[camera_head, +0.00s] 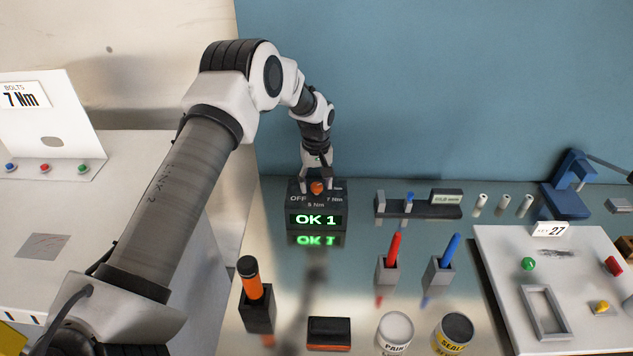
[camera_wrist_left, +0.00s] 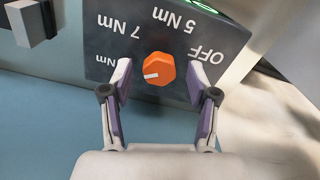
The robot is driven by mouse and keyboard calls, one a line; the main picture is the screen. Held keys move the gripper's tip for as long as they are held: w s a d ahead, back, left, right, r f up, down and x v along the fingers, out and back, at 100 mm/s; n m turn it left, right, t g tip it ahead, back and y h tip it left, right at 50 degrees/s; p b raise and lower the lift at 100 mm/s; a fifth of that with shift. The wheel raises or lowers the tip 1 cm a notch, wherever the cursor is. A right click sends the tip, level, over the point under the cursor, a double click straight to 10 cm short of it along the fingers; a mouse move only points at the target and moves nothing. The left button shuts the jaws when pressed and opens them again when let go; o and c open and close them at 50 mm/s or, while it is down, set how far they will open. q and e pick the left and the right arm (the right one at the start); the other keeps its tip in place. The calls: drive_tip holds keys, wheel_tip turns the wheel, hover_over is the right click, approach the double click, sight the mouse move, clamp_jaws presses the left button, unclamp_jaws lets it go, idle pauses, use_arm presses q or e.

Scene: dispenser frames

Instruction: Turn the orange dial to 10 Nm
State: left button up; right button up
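The orange dial (camera_head: 317,188) sits on a dark box (camera_head: 292,222) whose green display reads "OK 1". In the left wrist view, where the labels are upside down, the dial (camera_wrist_left: 161,66) has a white mark pointing left, towards a label ending in "Nm" whose number is hidden behind a finger. The labels OFF, 5 Nm and 7 Nm show around it. My left gripper (camera_head: 317,181) is at the dial. In the wrist view its fingers (camera_wrist_left: 160,80) are open, one on each side of the dial with gaps between. My right gripper is not in view.
An orange-handled tool stands in a holder (camera_head: 257,314) in front of the box. Red and blue pens stand in holders (camera_head: 388,271) to the right. A dark rack (camera_head: 420,207) is right of the box. A sign (camera_head: 22,97) at left reads "BOLTS 7 Nm".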

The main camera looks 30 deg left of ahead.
sight(316, 184)
use_arm(q)
wheel_tip(316, 184, up, 12)
idle(0.5)
idle(0.3)
